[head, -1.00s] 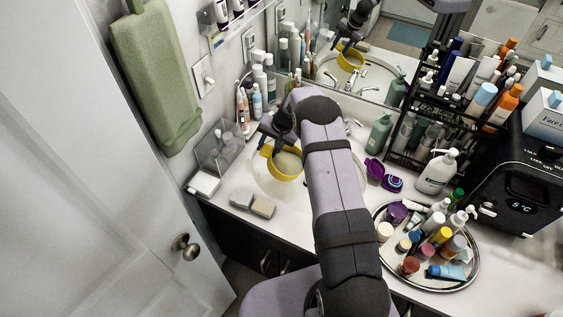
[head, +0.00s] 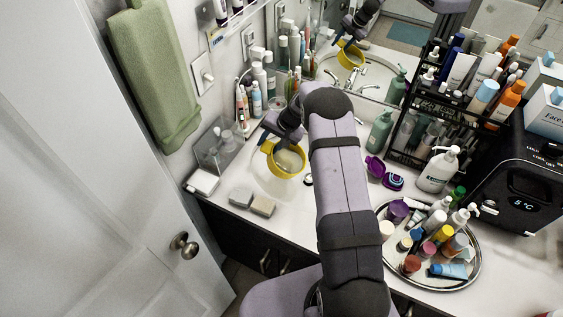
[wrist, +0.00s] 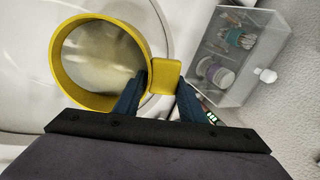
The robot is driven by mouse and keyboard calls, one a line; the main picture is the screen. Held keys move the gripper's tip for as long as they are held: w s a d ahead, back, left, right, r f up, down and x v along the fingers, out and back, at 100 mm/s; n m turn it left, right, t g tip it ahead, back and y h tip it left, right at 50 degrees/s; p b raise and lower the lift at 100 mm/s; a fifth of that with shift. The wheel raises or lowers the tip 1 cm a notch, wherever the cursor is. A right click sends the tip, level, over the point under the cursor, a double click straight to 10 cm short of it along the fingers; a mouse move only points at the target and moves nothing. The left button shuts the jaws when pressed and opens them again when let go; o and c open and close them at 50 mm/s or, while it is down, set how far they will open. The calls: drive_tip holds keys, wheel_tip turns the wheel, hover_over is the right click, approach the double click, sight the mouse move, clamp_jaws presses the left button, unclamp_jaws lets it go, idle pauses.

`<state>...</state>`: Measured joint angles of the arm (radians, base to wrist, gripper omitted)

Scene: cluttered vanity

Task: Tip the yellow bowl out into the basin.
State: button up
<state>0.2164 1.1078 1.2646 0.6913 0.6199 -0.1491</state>
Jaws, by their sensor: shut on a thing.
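The yellow bowl (head: 287,172) is a round bowl with a flat side handle, held over the white basin (head: 258,184). In the wrist view the bowl (wrist: 56,62) shows a pale, greyish inside; I cannot tell whether that is contents or its bottom. My gripper (head: 272,142) is shut on the bowl's handle (wrist: 166,76), with a dark blue finger on each side of it in the wrist view (wrist: 158,92). The bowl looks tilted in the head view. The basin's curved rim (wrist: 160,22) lies below it. My arm hides the basin's right part.
A clear box (head: 219,146) stands left of the basin, with two sponges (head: 262,206) at the front edge. A round tray (head: 470,279) of bottles, a purple compact (head: 376,167) and a soap bottle (head: 380,131) stand to the right. The tap (head: 358,121) is behind.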

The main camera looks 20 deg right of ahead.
drive_tip(key=shift+s+d+r+y+b, duration=0.15)
drive_tip(key=shift+r+y+b, duration=0.15)
drive_tip(key=shift+b, duration=0.75)
drive_tip(key=shift+s+r+t+b, duration=0.1)
drive_tip(key=shift+r+t+b, duration=0.2)
drive_tip(key=shift+t+b, duration=0.2)
drive_tip(key=shift+d+y+b, duration=0.15)
drive_tip(key=shift+y+b, duration=0.15)
drive_tip(key=shift+b, duration=0.2)
drive_tip(key=shift+s+d+r+t+b, duration=0.2)
drive_tip(key=shift+t+b, duration=0.1)
drive_tip(key=shift+b, duration=0.85)
drive_tip(key=shift+s+r+y+b, duration=0.1)
drive_tip(key=shift+r+y+b, duration=0.2)
drive_tip(key=shift+b, duration=0.15)
drive_tip(key=shift+d+b, duration=0.1)
drive_tip(key=shift+b, duration=0.5)
drive_tip(key=shift+s+d+r+t+y+b, duration=0.3)
drive_tip(key=shift+r+t+y+b, duration=0.15)
drive_tip(key=shift+b, duration=1.15)
drive_tip(key=shift+s+d+r+t+b, duration=0.1)
drive_tip(key=shift+s+t+b, duration=0.15)
drive_tip(key=shift+b, duration=1.2)
idle(0.7)
